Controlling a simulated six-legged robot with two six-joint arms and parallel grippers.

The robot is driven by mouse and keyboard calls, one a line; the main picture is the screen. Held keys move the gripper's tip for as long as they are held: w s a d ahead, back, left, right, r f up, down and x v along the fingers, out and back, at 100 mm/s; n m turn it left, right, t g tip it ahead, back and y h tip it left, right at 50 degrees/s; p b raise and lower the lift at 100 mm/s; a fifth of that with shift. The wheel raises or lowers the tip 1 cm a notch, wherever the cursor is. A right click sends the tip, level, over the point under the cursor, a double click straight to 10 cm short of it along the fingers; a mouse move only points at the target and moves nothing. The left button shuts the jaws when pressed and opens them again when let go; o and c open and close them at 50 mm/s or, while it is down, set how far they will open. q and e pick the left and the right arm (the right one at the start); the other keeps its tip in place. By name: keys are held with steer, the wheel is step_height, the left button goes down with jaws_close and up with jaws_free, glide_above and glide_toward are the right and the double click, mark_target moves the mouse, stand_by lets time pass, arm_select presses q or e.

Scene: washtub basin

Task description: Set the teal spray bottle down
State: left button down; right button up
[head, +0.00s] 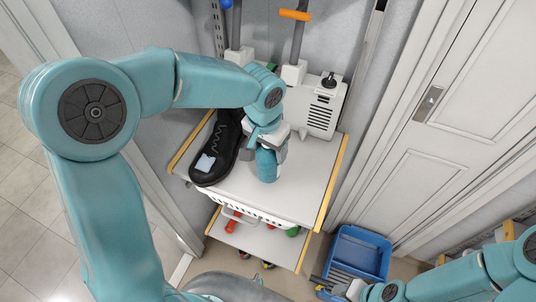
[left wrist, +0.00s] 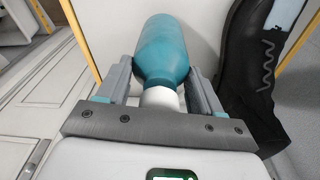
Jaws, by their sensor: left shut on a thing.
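The teal spray bottle (head: 267,166) is over the white top shelf (head: 290,198) in the head view, beside a black shoe. My left gripper (head: 271,143) is shut on it near its white neck. In the left wrist view the bottle (left wrist: 164,48) lies between the two grey fingers of the left gripper (left wrist: 163,82), its teal body pointing away. I cannot tell whether its base touches the shelf. My right gripper (head: 345,290) is at the bottom of the head view, near a blue tub; its jaw state is unclear.
The black shoe (head: 216,152) stands left of the bottle and a white boxy device (head: 318,108) stands behind it. The shelf's front right is bare. A lower shelf (head: 270,242) holds red and green items. The blue tub (head: 358,252) is on the floor at right.

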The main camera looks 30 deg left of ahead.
mark_target(269, 170)
arm_select(q)
step_height(269, 170, down, 3)
steer(key=shift+s+r, duration=0.1)
steer(key=shift+f, duration=0.45)
steer(key=shift+f, duration=0.1)
steer(key=shift+c, duration=0.8)
jaws_free()
